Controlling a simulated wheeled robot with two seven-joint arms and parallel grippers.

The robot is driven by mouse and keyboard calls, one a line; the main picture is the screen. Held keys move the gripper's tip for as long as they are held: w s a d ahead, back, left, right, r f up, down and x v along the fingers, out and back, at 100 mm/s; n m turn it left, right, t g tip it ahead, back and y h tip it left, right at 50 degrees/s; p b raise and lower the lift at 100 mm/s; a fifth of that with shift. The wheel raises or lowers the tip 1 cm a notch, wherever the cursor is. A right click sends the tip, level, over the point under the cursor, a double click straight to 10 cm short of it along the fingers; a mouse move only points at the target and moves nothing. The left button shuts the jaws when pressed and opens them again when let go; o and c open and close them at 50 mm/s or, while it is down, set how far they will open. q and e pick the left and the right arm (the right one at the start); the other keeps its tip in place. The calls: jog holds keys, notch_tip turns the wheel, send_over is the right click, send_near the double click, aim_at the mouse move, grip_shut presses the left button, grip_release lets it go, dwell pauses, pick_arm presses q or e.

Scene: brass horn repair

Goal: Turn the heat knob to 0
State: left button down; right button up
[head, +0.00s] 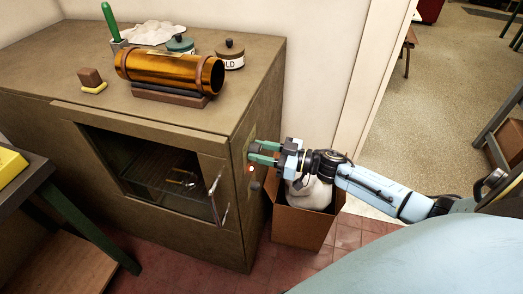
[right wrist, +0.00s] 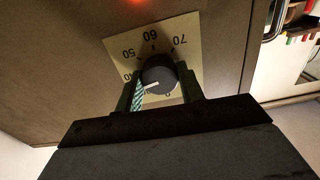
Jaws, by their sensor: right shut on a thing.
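The black heat knob (right wrist: 158,74) sits on a pale square dial plate (right wrist: 195,28) on the cabinet's right side. In the right wrist view the printed numbers appear upside down, with 40, 50, 60 and 70 readable and a 0 near the lower edge. The knob's white mark points left and slightly down, just below the 40. My right gripper (head: 262,153) reaches the cabinet side from the right. Its green fingers (right wrist: 163,88) are shut on the knob, one on each side. They hide part of the lower dial. My left gripper is out of view.
The cabinet (head: 237,225) has a dark glass-fronted chamber with a handle. A red light (head: 251,169) glows beside the knob. A brass tube (head: 170,72) and jars stand on top. A brown bin (head: 300,226) with a white bag stands below my right gripper.

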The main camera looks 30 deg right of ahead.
jog(key=n, duration=0.9)
jog(key=shift+n, duration=0.4)
jog(key=n+b, duration=0.1)
jog(key=n, duration=0.3)
jog(key=shift+n+b, duration=0.3)
jog(key=shift+n, duration=0.1)
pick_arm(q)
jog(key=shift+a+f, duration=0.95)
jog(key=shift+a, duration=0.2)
pick_arm(e)
jog(key=shift+n, duration=0.8)
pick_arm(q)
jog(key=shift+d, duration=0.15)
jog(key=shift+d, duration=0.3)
pick_arm(e)
jog(key=o, duration=1)
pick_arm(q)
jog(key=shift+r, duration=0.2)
pick_arm(e)
jog(key=v, duration=1.3)
jog(key=shift+s+d, duration=0.15)
jog(key=shift+d, duration=0.05)
